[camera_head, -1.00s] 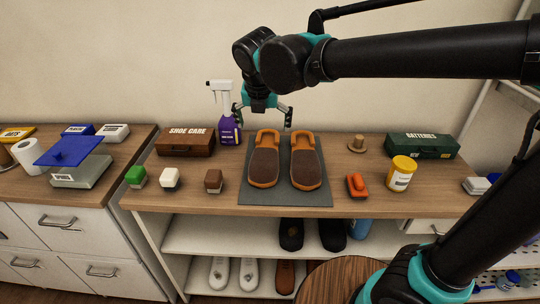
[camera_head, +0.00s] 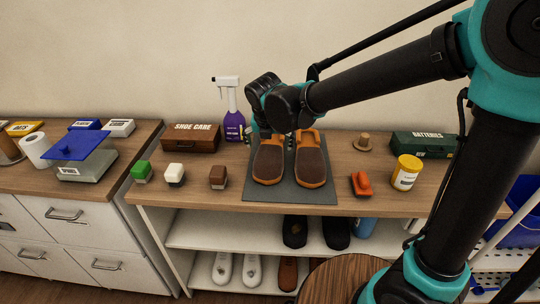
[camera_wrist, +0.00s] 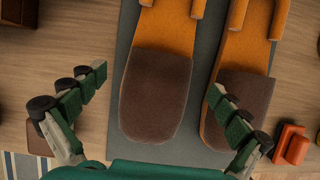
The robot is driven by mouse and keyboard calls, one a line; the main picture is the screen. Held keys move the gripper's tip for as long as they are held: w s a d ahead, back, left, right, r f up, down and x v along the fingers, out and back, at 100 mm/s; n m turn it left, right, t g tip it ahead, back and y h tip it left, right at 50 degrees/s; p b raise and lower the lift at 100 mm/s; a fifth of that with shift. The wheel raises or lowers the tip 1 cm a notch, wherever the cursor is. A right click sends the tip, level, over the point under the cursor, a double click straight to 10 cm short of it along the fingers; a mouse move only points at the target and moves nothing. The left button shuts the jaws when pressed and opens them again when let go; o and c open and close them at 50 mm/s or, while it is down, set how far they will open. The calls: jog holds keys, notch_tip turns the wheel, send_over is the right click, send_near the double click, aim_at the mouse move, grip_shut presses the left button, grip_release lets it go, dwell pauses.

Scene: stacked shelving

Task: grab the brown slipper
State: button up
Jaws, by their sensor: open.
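A pair of orange-brown slippers with dark brown toe covers lies on a grey mat (camera_head: 325,194) on the wooden top, toes toward the front. The left slipper (camera_head: 268,166) also shows in the wrist view (camera_wrist: 155,97), and the right slipper (camera_head: 310,166) is beside it (camera_wrist: 238,58). My gripper (camera_head: 267,132) is at the heel end of the left slipper in the head view, its fingers partly hidden. In the wrist view my gripper (camera_wrist: 157,84) is open, with a finger on each side of the left slipper; the right finger overlaps the right slipper. No grip shows.
A spray bottle (camera_head: 233,115) and shoe care box (camera_head: 190,138) stand back left. Several small blocks, including a brown one (camera_head: 218,176), stand left of the mat. An orange brush-like item (camera_head: 361,184) and a yellow-lidded jar (camera_head: 405,173) are right. Other shoes (camera_head: 295,231) sit on lower shelves.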

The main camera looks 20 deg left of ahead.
aim_at(270, 149)
jog(key=shift+x, duration=2.25)
jog(key=c, duration=1.3)
